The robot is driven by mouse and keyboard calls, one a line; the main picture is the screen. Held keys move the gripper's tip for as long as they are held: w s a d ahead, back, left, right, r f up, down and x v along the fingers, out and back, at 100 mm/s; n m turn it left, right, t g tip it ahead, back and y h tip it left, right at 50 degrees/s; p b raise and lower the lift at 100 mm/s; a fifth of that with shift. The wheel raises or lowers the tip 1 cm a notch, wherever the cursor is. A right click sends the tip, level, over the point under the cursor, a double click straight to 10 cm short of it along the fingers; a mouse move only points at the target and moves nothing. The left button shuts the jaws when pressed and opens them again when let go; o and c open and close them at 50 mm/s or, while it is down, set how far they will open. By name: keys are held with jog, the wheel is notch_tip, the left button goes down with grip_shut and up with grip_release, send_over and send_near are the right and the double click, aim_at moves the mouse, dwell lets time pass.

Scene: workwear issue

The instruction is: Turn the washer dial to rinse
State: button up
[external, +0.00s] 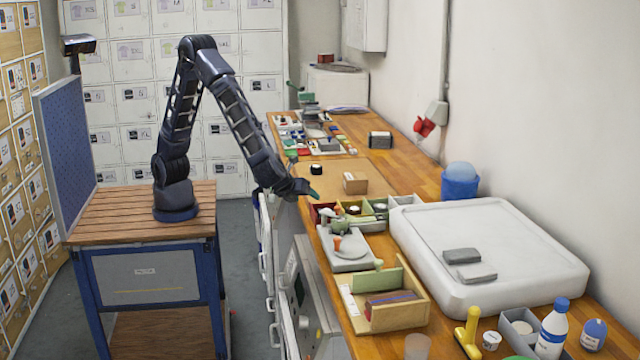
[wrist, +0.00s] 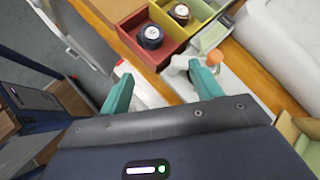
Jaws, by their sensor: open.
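A pale grey machine front (external: 308,305), likely the washer, stands below the counter's left edge in the external view, seen at a steep angle. It has a dark panel and small details; I cannot make out which is the dial or where it points. My gripper (external: 306,191) is at the counter's left edge, above and behind that machine front, apart from it. In the wrist view my gripper (wrist: 162,82) is open, with two teal fingers spread and nothing between them. The dial is not recognisable in the wrist view.
Red and yellow compartments (wrist: 152,58) with round items lie just beyond the fingers. Grey floor (external: 243,250) is free beside the counter.

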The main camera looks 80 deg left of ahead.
jog(key=s+d+f+m+t+h, duration=0.1)
jog(key=s+d+f+m+t, duration=0.15)
jog(key=d+f, duration=0.45)
jog(key=s+d+f+m+t+h, duration=0.1)
jog(key=s+d+f+m, duration=0.25)
jog(key=d, duration=0.55)
jog(key=m+t+h, duration=0.3)
jog(key=m, duration=0.5)
send_near(297, 322)
jog(key=shift+g, duration=0.25)
jog(key=x, duration=0.9)
jog(key=shift+w+d+r, duration=0.2)
jog(key=shift+w+r, duration=0.05)
jog(key=c, duration=1)
